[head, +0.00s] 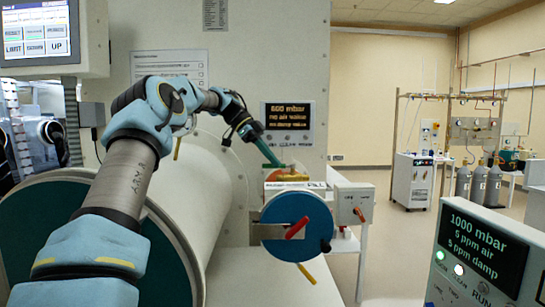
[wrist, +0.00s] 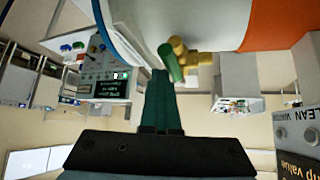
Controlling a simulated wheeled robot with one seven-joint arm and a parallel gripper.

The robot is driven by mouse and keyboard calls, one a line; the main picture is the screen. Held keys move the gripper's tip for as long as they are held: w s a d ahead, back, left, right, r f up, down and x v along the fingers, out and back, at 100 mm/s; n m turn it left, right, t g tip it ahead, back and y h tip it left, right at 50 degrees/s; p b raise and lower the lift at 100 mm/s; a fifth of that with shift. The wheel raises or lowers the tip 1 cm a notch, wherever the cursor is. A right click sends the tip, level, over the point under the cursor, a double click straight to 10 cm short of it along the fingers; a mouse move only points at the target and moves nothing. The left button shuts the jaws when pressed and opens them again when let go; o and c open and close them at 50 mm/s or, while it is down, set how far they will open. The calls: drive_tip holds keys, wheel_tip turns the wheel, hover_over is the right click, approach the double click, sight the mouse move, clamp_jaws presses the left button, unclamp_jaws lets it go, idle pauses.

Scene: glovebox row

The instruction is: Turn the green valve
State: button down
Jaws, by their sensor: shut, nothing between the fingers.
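The green valve handle (wrist: 171,63) shows in the wrist view as a short green bar on a brass fitting (wrist: 190,52). In the head view the brass fitting (head: 292,177) sits on top of the small chamber with the blue round door (head: 297,225); the green handle is hard to tell from my fingers there. My gripper (head: 277,163) is shut and empty, its teal fingers pointing down toward the fitting. In the wrist view the fingertips (wrist: 160,74) are right beside the green handle's near end. I cannot tell whether they touch it.
A red handle (head: 297,228) crosses the blue door, with a yellow lever (head: 306,273) below. A white box with a red lever (head: 359,214) stands at its right. A display (head: 287,115) is on the wall behind. A readout panel (head: 482,250) is at lower right.

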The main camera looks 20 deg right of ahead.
drive_tip(key=shift+w+r, duration=0.1)
drive_tip(key=shift+w, duration=0.35)
drive_tip(key=shift+w+a+r, duration=0.2)
drive_tip(key=shift+a+r, duration=0.1)
drive_tip(key=shift+r, duration=0.1)
drive_tip(key=v, duration=0.6)
drive_tip(key=shift+s+p, duration=0.3)
drive_tip(key=shift+a, duration=0.1)
